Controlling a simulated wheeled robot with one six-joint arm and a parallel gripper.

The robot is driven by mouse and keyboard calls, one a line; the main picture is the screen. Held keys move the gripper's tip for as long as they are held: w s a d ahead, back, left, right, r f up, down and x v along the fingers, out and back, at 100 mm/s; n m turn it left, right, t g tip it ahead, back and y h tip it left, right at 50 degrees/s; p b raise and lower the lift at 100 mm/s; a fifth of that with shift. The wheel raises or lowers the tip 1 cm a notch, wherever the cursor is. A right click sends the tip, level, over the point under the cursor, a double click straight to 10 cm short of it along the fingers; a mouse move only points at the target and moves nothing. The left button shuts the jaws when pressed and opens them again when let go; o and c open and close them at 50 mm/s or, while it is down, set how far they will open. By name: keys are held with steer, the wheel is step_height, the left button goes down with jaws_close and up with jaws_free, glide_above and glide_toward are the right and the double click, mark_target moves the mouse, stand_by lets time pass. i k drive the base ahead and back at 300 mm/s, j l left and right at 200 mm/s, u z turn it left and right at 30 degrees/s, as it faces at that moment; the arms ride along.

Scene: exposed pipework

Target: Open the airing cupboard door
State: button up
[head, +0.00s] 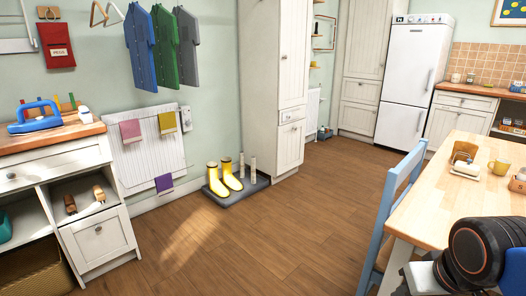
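A tall white panelled cupboard (262,85) stands against the pale green wall near the middle of the head view. Its tall upper door (293,50) and its lower door (290,147) both look shut, with a small drawer (291,115) between them. Another tall white cupboard (364,40) stands farther back, beside the fridge, and its doors also look shut. No label shows which one is the airing cupboard. Part of my arm shows at the lower right, over the table's edge. My gripper is not in view.
Open wooden floor (250,235) lies before the nearer cupboard. Yellow boots (231,176) stand on a grey tray (215,191) to its left. A blue chair (398,195) and a wooden table (445,205) stand at the right. A white sideboard (100,243) is at the left.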

mark_target(295, 15)
steer(key=i+u, duration=0.35)
steer(key=i, duration=1.6)
